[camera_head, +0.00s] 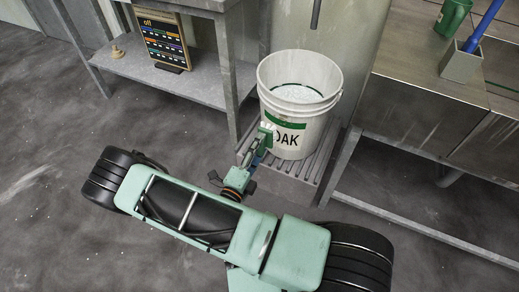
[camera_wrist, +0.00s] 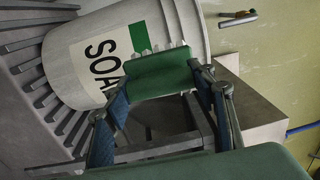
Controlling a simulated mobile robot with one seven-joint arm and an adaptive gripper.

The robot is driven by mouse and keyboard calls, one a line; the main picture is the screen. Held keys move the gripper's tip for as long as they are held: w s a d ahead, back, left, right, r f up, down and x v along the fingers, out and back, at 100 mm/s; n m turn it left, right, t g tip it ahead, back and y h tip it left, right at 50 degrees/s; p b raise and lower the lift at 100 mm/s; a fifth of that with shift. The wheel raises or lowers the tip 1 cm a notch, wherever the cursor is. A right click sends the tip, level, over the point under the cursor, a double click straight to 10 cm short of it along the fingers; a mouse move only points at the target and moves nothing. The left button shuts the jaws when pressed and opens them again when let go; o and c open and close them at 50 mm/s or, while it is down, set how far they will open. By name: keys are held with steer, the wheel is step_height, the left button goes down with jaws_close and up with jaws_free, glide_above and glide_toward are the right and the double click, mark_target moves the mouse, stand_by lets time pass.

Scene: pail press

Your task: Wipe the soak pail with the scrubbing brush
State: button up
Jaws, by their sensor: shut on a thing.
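The soak pail (camera_head: 297,110) is a white bucket with a green and white label, partly hidden by my gripper and what it holds. It stands upright, and pale contents show inside. In the wrist view, the pail (camera_wrist: 185,20) appears tilted at the upper left. My gripper (camera_head: 259,156) is at the pail's near left side. It is shut on the scrubbing brush (camera_wrist: 160,80), a green block with pale bristles. The bristles face the pail's wall at the label and look very close to it; I cannot tell if they touch.
The pail stands on a grey slatted stand (camera_head: 318,168). A steel bench (camera_head: 420,45) at the right carries a green mug (camera_head: 452,17) and a grey holder (camera_head: 461,63) with a blue-handled tool. A left shelf (camera_head: 205,82) holds a dark chart board (camera_head: 164,42). Floor is clear at left.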

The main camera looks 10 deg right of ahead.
steer(key=shift+b+x, duration=0.35)
steer(key=shift+x, duration=2.55)
steer(key=shift+x, duration=0.95)
steer(key=s+d+p, duration=0.1)
steer(key=s+d, duration=0.1)
steer(key=d, duration=0.1)
steer(key=shift+r+p, duration=0.1)
steer(key=shift+p, duration=0.3)
steer(key=shift+a, duration=0.1)
steer(key=shift+w+a+b, duration=0.3)
steer(key=shift+w+a, duration=0.5)
steer(key=shift+o, duration=0.2)
steer(key=shift+w+a, duration=0.45)
steer(key=shift+a, duration=0.05)
steer(key=shift+c, duration=0.2)
